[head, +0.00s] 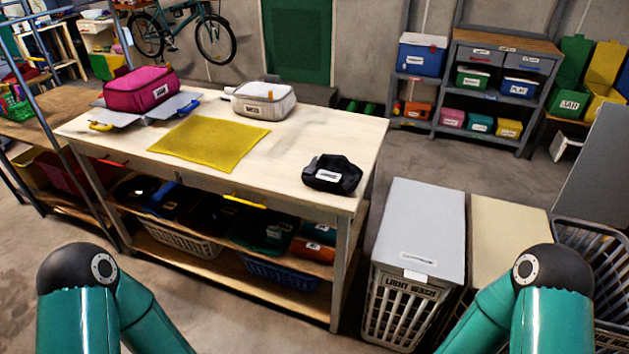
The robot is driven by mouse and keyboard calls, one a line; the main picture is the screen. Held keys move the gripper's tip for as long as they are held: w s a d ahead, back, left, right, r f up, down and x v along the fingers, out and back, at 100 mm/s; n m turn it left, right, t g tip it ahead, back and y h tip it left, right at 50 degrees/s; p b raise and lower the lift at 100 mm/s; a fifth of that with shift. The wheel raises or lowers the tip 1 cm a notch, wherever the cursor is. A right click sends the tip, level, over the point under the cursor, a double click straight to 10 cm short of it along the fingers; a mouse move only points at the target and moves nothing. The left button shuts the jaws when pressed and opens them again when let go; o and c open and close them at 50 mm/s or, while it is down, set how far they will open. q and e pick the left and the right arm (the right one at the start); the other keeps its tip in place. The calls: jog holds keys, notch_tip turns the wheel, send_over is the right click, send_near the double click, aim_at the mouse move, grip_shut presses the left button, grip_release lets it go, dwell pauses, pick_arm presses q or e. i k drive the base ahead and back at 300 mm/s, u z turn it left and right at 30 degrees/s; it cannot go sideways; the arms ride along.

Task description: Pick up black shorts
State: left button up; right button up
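A crumpled black item with a white label, which looks like the black shorts (346,186), lies on the right end of the wooden worktable (290,180). I cannot read its label. Other dark cloth items (208,212) lie on the shelf under the tabletop, partly in shadow, and I cannot tell what they are. Only the teal links of my two arms show at the bottom left and bottom right. Neither of my grippers is in view.
A yellow mat (208,143), a pink bag (141,90) and a pale bag (263,99) lie on the table. A lidded hamper marked "LIGHT WASH" (420,225) stands beside the table's right end, with a beige-lidded one (507,225) next to it.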

aim_at(329, 171)
jog(key=z, duration=0.15)
jog(key=i, duration=0.9)
jog(key=u, duration=0.05)
